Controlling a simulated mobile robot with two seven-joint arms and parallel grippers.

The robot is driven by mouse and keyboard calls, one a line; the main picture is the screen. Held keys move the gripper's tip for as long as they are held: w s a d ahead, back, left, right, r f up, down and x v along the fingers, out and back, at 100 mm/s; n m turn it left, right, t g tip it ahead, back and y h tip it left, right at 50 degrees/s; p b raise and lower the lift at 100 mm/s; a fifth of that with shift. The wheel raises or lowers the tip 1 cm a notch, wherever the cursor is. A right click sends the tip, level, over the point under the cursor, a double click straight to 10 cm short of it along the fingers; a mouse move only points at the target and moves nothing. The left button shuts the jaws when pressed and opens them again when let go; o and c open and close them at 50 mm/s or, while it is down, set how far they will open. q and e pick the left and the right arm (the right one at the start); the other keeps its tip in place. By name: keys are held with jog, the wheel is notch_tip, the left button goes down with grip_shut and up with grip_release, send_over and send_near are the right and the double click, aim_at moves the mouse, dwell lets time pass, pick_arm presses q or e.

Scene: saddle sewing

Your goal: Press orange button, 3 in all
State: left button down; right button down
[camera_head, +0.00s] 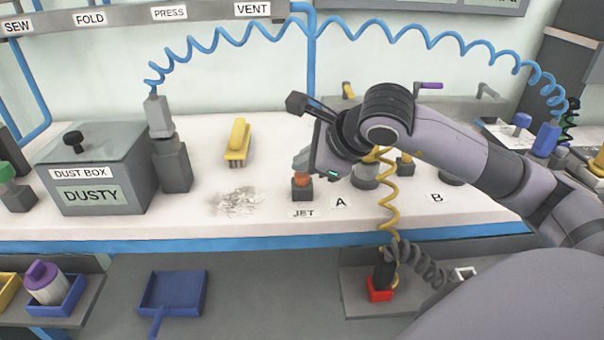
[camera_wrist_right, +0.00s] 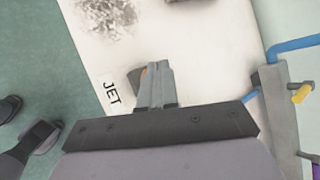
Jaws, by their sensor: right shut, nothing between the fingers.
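The orange button (camera_head: 302,182) sits on a dark base behind the JET label on the white bench. My right gripper (camera_head: 303,163) is shut and empty, with its fingers pointing down directly over the button. The fingertips look to be at the button's top, but I cannot tell whether they touch or press it. In the right wrist view the shut fingers (camera_wrist_right: 157,82) cover most of the button, and only a sliver of orange (camera_wrist_right: 144,71) shows beside them. My left gripper is not in view.
Grey dust (camera_head: 236,202) and a yellow brush (camera_head: 238,140) lie left of the button. The grey dust box (camera_head: 100,170) stands further left. Labels A and B mark spots to the right, under my right arm. A blue dustpan (camera_head: 173,292) lies below the bench edge.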

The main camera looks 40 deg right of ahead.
aim_at(306, 176)
jog(key=shift+f+b, duration=0.4)
jog(key=shift+b, duration=0.05)
dwell(0.3)
jog(key=shift+r, duration=0.15)
jog(key=shift+r+p, duration=0.5)
jog(key=shift+r, duration=0.3)
jog(key=shift+r+p, duration=1.7)
jog(key=shift+r, duration=0.85)
dwell(0.8)
